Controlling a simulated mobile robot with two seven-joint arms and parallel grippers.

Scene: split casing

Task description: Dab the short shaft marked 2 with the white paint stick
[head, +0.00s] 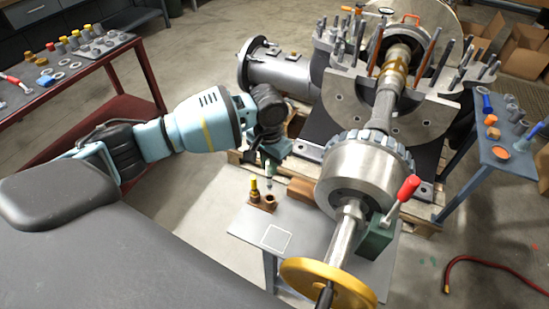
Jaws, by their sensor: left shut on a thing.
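My left gripper (271,158) points down above the back of the small grey table, left of the large steel drum. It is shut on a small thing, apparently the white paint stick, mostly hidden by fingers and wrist. Below it a yellow-topped stick (254,190) stands in a small wooden holder (268,203), beside an empty-looking hole. A bare steel shaft (347,229) runs from the drum to a yellow handwheel. Another shaft (385,102) runs from the drum into the casing. I cannot read a 2 on either. My right gripper is not in view.
The steel drum (362,172) and split casing (340,107) stand close right of my gripper. A red-handled lever (404,192) rises beside the shaft. The grey table (240,222) has a white square outline. Side tables stand left (40,108) and right (490,152); a red hose lies at right.

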